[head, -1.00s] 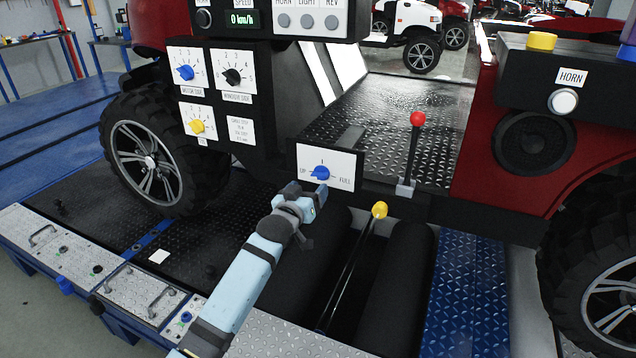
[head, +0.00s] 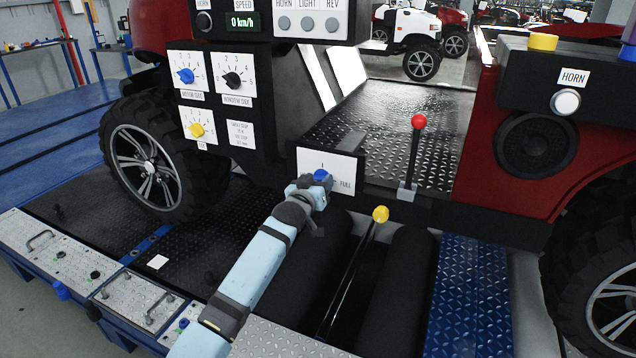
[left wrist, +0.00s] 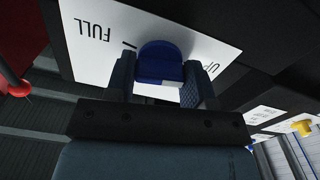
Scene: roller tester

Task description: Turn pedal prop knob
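The blue pedal prop knob (head: 321,175) sits on a white panel (head: 343,165) marked FULL at its right, low on the vehicle's front. My left gripper (head: 312,186) is at the knob, and its fingers hide part of it and of the label. In the left wrist view the knob (left wrist: 160,62) is between the ends of the two spread fingers of the left gripper (left wrist: 160,78). The fingers stand at its sides; I cannot tell whether they touch it. UP and FULL show upside down on the panel there. My right gripper is not in view.
A red-topped lever (head: 413,155) stands right of the panel. A yellow-topped rod (head: 380,214) rises beside my left arm, over black rollers (head: 397,290). Dial panels (head: 210,98) with blue, black and yellow knobs are at the upper left.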

